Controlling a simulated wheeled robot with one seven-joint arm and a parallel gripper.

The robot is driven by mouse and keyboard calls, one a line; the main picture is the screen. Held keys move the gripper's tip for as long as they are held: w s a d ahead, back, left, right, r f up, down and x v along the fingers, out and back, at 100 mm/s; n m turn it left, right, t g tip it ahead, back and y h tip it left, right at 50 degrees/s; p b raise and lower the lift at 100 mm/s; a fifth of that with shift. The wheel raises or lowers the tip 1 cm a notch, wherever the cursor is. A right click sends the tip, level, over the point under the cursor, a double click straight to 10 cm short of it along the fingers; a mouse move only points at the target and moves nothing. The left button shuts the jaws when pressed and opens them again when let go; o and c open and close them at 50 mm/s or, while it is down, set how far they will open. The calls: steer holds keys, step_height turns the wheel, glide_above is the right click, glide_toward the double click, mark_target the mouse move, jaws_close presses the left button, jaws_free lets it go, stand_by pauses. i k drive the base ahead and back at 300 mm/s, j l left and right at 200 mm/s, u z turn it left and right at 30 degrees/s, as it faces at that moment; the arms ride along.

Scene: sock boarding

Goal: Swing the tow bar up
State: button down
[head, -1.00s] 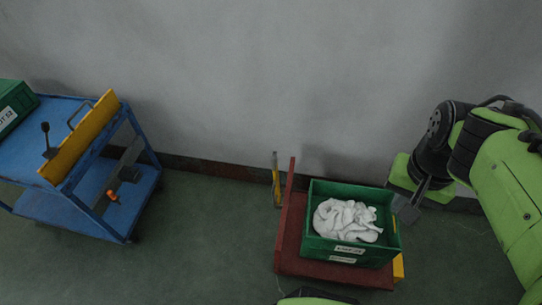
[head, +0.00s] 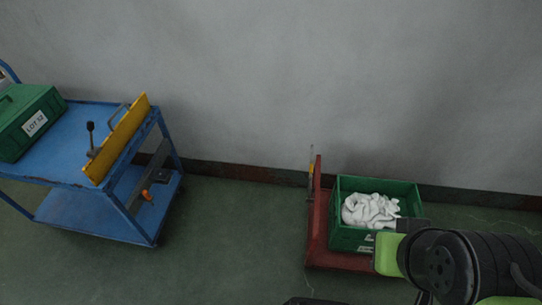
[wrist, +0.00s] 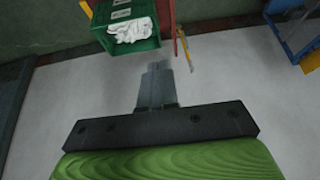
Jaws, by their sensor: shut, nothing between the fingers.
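A slim grey-and-yellow bar (head: 311,172), which looks like the tow bar, stands nearly upright beside the left end of the red dolly (head: 318,230). It also shows in the wrist view (wrist: 186,50), to the right of the red end board. I cannot tell how its lower end joins the dolly. My gripper (wrist: 157,72) is shut and empty, with its fingers pointing toward the space below the crate and bar in the wrist view.
A green crate (head: 352,237) with white cloth (head: 370,210) sits on the dolly. A blue cart (head: 72,193) stands at left, with a yellow board (head: 116,139), a black-knobbed lever (head: 91,138) and a green box (head: 35,122). Floor between cart and dolly is clear; a wall runs behind.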

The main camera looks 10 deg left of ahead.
mark_target(312, 156)
steer(key=i+j+u, duration=0.15)
steer(key=j, duration=0.25)
steer(key=j+u, duration=0.1)
steer(key=j, duration=0.3)
steer(key=i+j+u, duration=0.15)
steer(key=j, duration=0.25)
steer(key=i+u, duration=0.1)
steer(key=i, duration=0.3)
